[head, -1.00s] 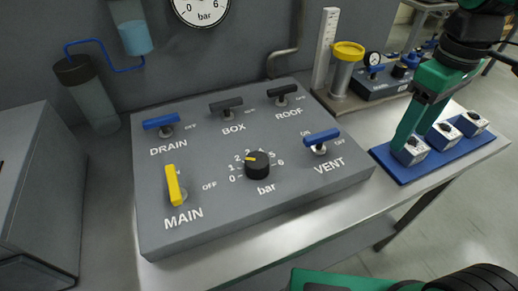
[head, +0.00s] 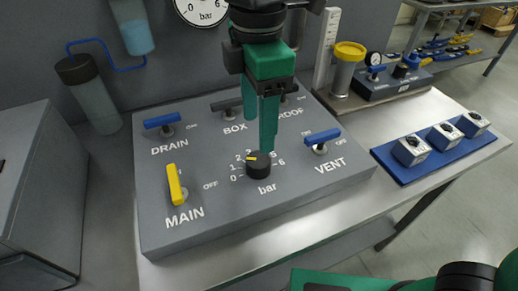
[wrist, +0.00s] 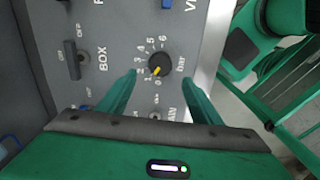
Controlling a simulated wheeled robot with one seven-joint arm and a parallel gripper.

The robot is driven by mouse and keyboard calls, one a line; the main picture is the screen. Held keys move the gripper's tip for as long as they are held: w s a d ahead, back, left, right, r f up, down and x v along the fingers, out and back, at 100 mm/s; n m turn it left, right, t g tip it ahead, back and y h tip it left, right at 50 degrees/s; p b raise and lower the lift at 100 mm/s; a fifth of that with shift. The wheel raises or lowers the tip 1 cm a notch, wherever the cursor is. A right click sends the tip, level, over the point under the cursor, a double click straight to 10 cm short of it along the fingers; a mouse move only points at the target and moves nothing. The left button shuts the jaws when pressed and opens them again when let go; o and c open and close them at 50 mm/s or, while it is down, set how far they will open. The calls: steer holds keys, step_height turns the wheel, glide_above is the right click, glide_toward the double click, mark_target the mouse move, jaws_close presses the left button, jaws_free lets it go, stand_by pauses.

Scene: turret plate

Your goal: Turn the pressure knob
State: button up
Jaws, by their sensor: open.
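The pressure knob (head: 258,164) is a black round knob with a yellow pointer mark, on the grey panel (head: 230,218), above the label "bar". A scale from 0 to 6 curves around it. My gripper (head: 260,140) points down over the panel, just behind the knob in the head view, and its green fingers hide part of the scale. In the wrist view the knob (wrist: 160,65) shows just beyond the two fingertips, in line with the gap between them. The fingers (wrist: 158,80) are apart, with nothing between them.
Lever handles stand around the knob: yellow MAIN (head: 175,184), blue DRAIN (head: 162,121), dark BOX (head: 227,103), dark ROOF partly hidden, and blue VENT (head: 322,137). A blue tray (head: 395,168) with three blocks lies right of the panel. A grey box (head: 38,190) stands at left.

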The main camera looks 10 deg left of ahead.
mark_target(258, 159)
step_height(258, 159, down, 9)
steer(key=shift+r, duration=0.15)
stand_by(0.4)
steer(key=c, duration=1.1)
